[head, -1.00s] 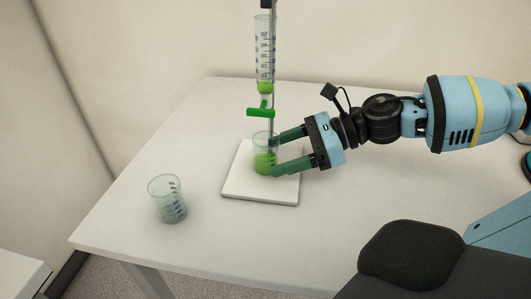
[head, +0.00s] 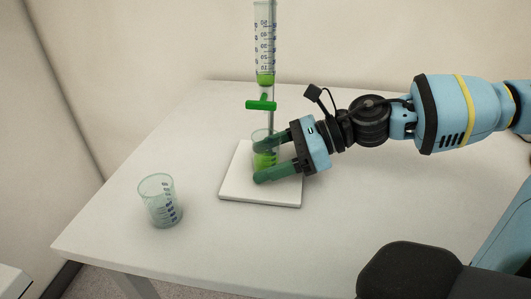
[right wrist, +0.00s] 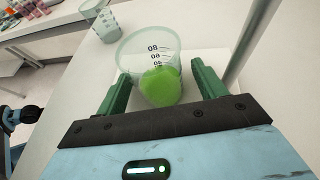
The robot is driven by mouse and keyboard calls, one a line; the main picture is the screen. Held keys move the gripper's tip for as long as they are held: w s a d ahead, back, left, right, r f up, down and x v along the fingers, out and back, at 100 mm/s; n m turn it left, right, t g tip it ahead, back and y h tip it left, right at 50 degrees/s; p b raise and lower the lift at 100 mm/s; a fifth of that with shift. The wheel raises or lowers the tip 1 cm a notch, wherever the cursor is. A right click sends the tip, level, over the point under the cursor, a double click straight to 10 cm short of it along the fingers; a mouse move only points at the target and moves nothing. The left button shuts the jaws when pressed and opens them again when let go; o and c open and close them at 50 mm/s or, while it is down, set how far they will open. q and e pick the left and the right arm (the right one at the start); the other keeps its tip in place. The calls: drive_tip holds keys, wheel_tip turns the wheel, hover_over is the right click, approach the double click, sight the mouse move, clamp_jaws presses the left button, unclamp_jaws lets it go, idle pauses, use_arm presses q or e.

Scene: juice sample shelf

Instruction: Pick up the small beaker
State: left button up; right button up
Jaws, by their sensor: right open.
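The small beaker (head: 263,149) stands upright on the white base plate of the stand, under the burette, and holds green liquid. My right gripper (head: 258,158) is open, with its green fingers on either side of this beaker. In the right wrist view the beaker (right wrist: 153,70) with its graduation marks lies between the two fingers (right wrist: 158,88), with a visible gap at the right finger. Part of the beaker is hidden behind the fingers in the head view. A larger empty beaker (head: 160,202) stands on the table to the left.
The burette (head: 265,45) with green liquid and a green stopcock (head: 261,105) hangs right above the beaker on its rod. The white base plate (head: 235,185) lies on the table (head: 215,240). The table front is clear.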

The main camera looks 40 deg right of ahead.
drive_tip(key=shift+c, duration=0.4)
drive_tip(key=c, duration=1)
drive_tip(key=shift+r, duration=0.15)
